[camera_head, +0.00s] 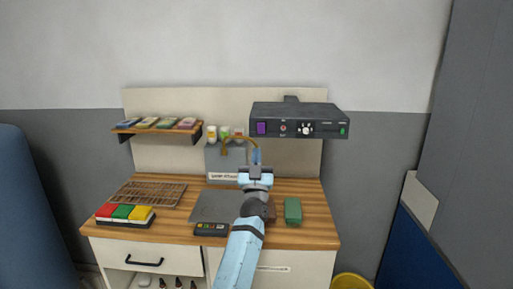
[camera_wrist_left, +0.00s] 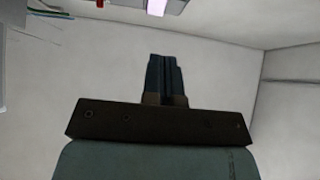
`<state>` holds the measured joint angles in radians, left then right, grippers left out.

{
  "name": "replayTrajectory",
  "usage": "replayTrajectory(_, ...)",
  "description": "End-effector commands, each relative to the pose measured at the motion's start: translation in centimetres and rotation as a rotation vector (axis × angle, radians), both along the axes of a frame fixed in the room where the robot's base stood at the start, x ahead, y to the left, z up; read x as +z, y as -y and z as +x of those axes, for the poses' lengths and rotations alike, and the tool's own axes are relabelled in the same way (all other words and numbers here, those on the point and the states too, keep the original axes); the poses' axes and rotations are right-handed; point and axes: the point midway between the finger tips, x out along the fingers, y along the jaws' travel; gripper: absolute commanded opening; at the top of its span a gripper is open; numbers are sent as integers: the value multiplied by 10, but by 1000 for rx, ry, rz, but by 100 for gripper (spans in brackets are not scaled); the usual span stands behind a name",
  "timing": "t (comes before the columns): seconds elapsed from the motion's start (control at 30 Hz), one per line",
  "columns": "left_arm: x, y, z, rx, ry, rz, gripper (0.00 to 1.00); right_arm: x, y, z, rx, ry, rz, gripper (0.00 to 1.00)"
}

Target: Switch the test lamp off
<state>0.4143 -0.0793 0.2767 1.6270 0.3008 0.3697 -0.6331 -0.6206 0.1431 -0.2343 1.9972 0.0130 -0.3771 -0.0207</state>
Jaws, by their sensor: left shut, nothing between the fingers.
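A black box-shaped unit (camera_head: 299,124), which looks like the test lamp, is mounted high on the right of the pale back panel. Its front has a violet square (camera_head: 261,128), a small round control, a white knob (camera_head: 306,128) and a green spot (camera_head: 343,130) at the right end. My left gripper (camera_head: 257,157) is shut and empty, pointing up, below and left of the unit's front in the picture and apart from it. Its closed fingers (camera_wrist_left: 166,75) also show in the left wrist view. A bright violet patch (camera_wrist_left: 157,7) shows at that view's top edge. My right gripper is not in view.
A wooden-topped workbench (camera_head: 175,222) stands below, with red, green and yellow blocks (camera_head: 124,212), a rack (camera_head: 150,194), a dark keypad (camera_head: 210,229) and a green block (camera_head: 293,210). A shelf (camera_head: 157,129) and small bottles (camera_head: 212,133) are left of the unit. A yellow bin (camera_head: 351,282) is on the floor.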

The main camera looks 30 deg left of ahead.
Motion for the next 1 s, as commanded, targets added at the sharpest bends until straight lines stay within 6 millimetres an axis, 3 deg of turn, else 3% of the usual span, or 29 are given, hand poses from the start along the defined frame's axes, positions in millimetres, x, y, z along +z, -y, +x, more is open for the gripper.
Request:
replayTrajectory(0.03,-15,4,-6,0,-2,0,0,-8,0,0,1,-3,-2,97)
replayTrajectory(0.1,-26,8,-14,0,-2,1,0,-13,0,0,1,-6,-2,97)
replayTrajectory(0.33,-50,19,-31,1,1,2,0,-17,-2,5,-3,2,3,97)
replayTrajectory(1.0,-55,21,-36,1,1,2,0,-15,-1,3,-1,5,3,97)
